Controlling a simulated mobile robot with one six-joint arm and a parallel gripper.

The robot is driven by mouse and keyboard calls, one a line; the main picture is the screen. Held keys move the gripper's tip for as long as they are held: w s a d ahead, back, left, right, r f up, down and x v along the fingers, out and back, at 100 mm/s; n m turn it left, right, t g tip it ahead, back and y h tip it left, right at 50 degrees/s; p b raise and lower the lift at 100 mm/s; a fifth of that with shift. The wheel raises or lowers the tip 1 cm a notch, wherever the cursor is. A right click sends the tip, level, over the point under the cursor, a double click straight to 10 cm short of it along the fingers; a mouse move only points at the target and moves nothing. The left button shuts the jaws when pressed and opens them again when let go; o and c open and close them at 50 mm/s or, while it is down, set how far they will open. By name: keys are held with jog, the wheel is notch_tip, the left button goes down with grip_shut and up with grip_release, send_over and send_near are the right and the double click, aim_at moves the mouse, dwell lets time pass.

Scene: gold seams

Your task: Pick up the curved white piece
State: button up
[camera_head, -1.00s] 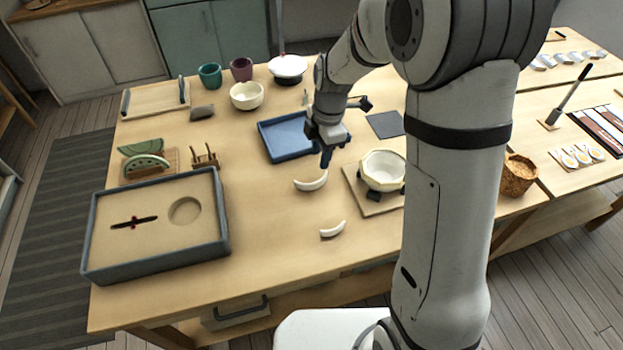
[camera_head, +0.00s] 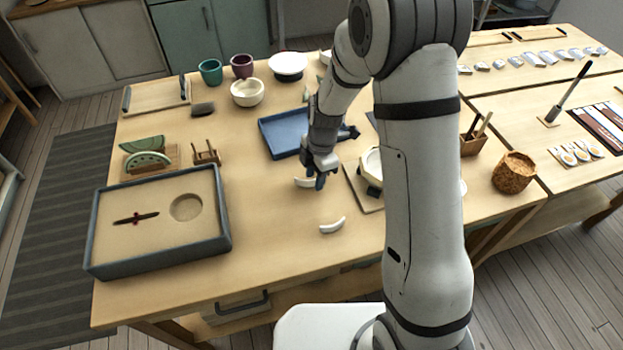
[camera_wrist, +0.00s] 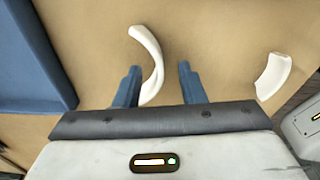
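A curved white piece (camera_head: 303,182) lies on the wooden table, partly hidden by my gripper (camera_head: 319,182) in the head view. In the wrist view, this long curved white piece (camera_wrist: 154,48) runs between my two blue fingers and past their tips. Its near end is close beside the left finger; I cannot tell whether they touch. My gripper (camera_wrist: 158,72) is open, with a gap to the right finger. A second, shorter curved white piece (camera_head: 332,226) lies nearer the table's front; it also shows at the right of the wrist view (camera_wrist: 273,76).
A blue tray (camera_head: 271,127) is just behind my gripper. A pale bowl (camera_head: 371,163) on a wooden board (camera_head: 361,191) stands to the right, partly hidden by my arm. A sand-filled tray (camera_head: 228,246) is at the left. The table between is clear.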

grip_shut()
jog(key=shift+r, duration=0.15)
